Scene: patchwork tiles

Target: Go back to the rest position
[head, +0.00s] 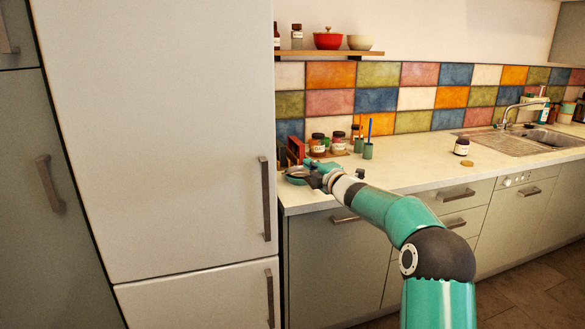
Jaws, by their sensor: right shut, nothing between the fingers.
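My right gripper (312,178) is at the left end of the counter (400,172), close to the fridge side. My right arm, green with dark joints, reaches to it from the lower right. The gripper is shut with nothing between its fingers. A round, grey pan-like thing (297,172) shows right beside the gripper; I cannot tell whether they touch. My left gripper is not in view.
A tall white fridge (160,130) stands left of the counter. Several jars (338,141) and green cups (368,151) stand behind the gripper. Counter between is clear.

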